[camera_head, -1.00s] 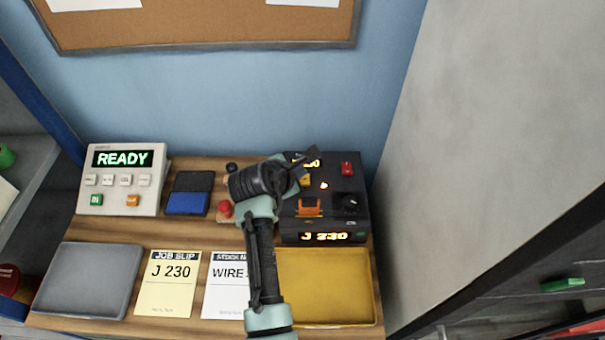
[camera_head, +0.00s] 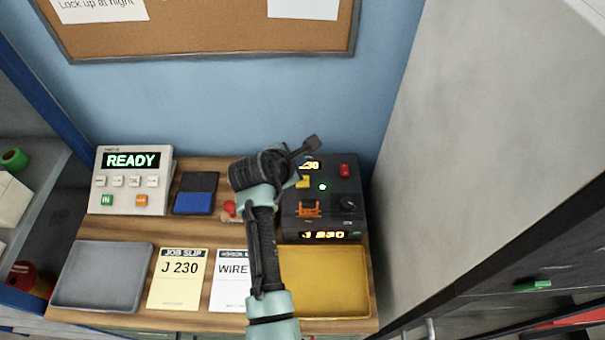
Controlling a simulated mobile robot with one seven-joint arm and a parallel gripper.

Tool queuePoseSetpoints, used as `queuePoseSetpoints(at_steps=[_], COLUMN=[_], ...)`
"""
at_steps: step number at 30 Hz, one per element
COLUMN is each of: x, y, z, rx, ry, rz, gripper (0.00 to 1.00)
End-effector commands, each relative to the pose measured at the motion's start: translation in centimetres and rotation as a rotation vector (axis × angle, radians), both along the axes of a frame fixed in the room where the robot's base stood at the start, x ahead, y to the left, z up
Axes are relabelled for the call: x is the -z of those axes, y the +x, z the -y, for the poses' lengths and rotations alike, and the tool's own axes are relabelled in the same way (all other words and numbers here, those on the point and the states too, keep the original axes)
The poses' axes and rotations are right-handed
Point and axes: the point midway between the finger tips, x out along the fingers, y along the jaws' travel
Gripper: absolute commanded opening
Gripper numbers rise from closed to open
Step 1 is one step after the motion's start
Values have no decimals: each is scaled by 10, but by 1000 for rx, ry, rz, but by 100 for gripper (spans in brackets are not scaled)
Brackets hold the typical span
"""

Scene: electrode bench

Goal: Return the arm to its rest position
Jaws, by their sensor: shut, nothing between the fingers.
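My arm reaches up from the bottom of the view over the wooden bench (camera_head: 215,235). My gripper (camera_head: 312,143) is shut and empty, held above the back of the black machine (camera_head: 345,222) and pointing up and to the right. The wrist covers the machine's left edge and part of its upper display.
A terminal (camera_head: 132,180) reads "READY". A blue and black pad (camera_head: 195,193), a red button (camera_head: 229,207), a grey tray (camera_head: 101,303), a yellow slip (camera_head: 177,280) reading "J 230", a white slip (camera_head: 230,281) and a yellow tray (camera_head: 325,311) fill the bench. A grey wall (camera_head: 460,130) rises at right.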

Motion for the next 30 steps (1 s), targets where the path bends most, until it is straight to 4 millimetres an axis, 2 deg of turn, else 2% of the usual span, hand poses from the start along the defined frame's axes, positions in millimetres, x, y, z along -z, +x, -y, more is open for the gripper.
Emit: queuePoseSetpoints(at_steps=[24, 26, 29, 30], x=[1, -12, -53, -78], y=[0, 6, 21, 28], z=[0, -1, -3, -4], rx=[1, 22, 88, 122], ry=[2, 39, 171, 248], rz=[3, 48, 196, 278], gripper=[0, 0, 0, 0])
